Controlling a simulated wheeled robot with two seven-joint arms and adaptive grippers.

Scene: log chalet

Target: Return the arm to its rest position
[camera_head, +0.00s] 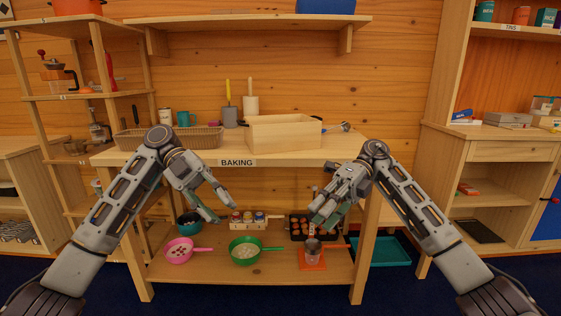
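My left gripper (216,203) hangs in front of the wooden baking table, fingers pointing down and to the right. It looks open, with its fingers apart and nothing between them. My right gripper (326,208) hangs on the other side of the table front, fingers pointing down and to the left. Its fingers overlap in this view, so I cannot tell how far apart they are, and no held object shows. Both arms come in from the lower corners and bend at raised elbows. The grippers are well apart from each other.
The table labelled BAKING (278,161) bears a pale wooden box (284,133) and a wicker basket (205,138). Its lower shelf holds a pink pan (180,250), a green pan (244,251) and a muffin tin (299,226). Shelves stand at both sides.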

